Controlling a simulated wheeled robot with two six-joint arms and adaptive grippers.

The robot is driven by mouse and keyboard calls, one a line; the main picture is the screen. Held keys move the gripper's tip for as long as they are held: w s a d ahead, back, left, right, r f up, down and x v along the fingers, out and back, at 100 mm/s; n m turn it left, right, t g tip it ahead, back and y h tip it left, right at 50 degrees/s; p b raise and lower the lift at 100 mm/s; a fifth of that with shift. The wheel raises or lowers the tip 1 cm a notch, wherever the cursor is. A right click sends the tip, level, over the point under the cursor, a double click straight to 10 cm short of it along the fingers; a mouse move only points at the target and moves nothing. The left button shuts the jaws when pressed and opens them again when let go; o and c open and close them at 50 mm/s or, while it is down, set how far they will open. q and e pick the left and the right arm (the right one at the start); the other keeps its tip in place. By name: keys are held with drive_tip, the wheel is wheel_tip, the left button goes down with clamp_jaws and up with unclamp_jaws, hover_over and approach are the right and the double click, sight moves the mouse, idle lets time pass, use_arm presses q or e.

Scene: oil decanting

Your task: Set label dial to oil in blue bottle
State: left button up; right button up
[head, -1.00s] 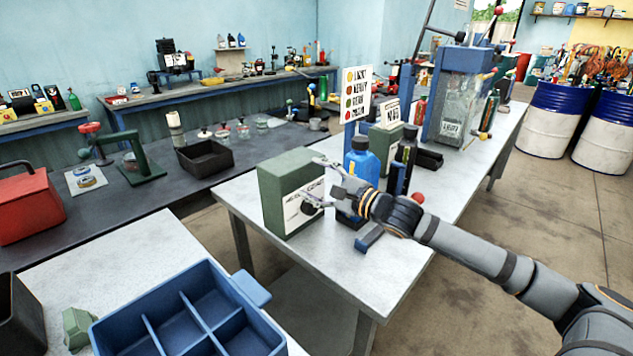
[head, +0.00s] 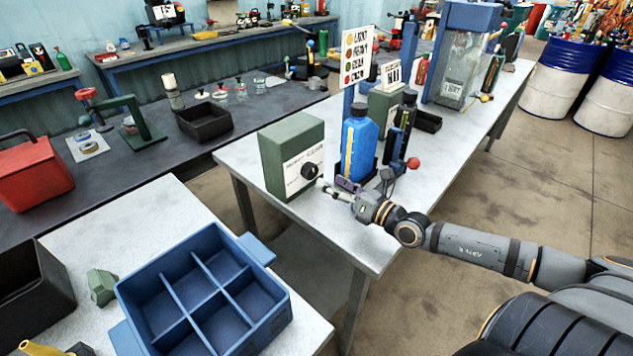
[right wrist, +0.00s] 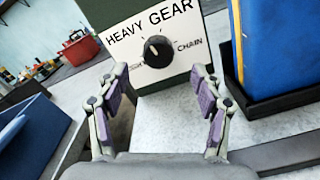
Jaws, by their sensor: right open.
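The label dial is a black knob (head: 310,170) on the white face of a green box (head: 291,148). In the right wrist view the knob (right wrist: 158,51) sits below the words HEAVY and GEAR, with CHAIN at its right. A label at its left is hard to read. I cannot tell surely which word its pale mark points to. The blue bottle (head: 360,146) stands upright right of the box, with a yellowish strip on its side; part of it shows in the right wrist view (right wrist: 281,42). My right gripper (head: 330,188) is open and empty, facing the knob, fingers apart from it.
A sign (head: 358,56) with coloured dots lists LIGHT, HEAVY, GEAR and CHAIN behind the bottle. A black bottle (head: 405,122) and a red ball-topped lever (head: 413,163) stand to the right. A blue divided crate (head: 262,248) is on the near table.

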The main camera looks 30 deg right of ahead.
sight(314, 172)
drive_tip(key=b+x, duration=0.2)
drive_tip(key=x, duration=0.2)
drive_tip(key=shift+w+a, duration=0.2)
drive_tip(key=shift+w, duration=0.15)
drive_tip(key=shift+w+a+b, duration=0.25)
drive_tip(key=shift+w+b, duration=0.05)
drive_tip(key=shift+w, duration=0.35)
drive_tip(key=shift+r, duration=0.1)
drive_tip(key=shift+c, duration=0.4)
drive_tip(key=c, duration=1.1)
drive_tip(key=shift+o, duration=0.2)
